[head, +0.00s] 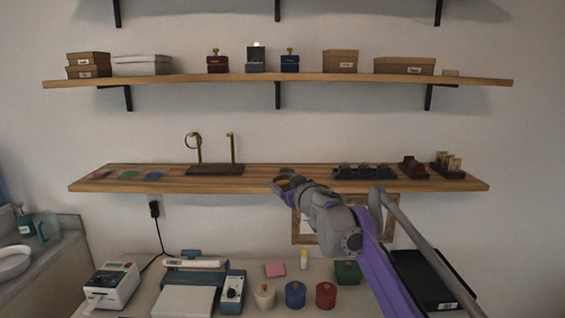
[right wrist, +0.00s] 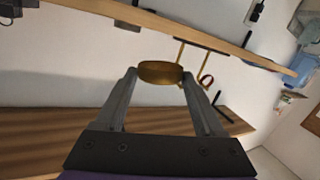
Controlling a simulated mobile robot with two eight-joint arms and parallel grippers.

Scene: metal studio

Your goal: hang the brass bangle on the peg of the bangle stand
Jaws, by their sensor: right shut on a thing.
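The bangle stand (head: 215,169) is on the middle wooden shelf, left of centre, with a dark base and two upright brass posts. A ring-shaped bangle (head: 193,141) hangs at the top of its left post; the right post (head: 232,147) looks bare. My right gripper (head: 282,184) is in front of the shelf edge, right of the stand and apart from it. In the right wrist view its fingers (right wrist: 159,75) are shut on the brass bangle (right wrist: 160,72), seen as a wide gold band. The stand (right wrist: 200,46) appears upside down beyond it. My left gripper is out of view.
Dark display trays (head: 364,172) and small items stand on the shelf (head: 300,182) to the right. Flat coloured pieces (head: 128,174) lie at its left end. An upper shelf (head: 280,80) holds boxes. A cluttered worktop with lidded jars (head: 295,295) is below.

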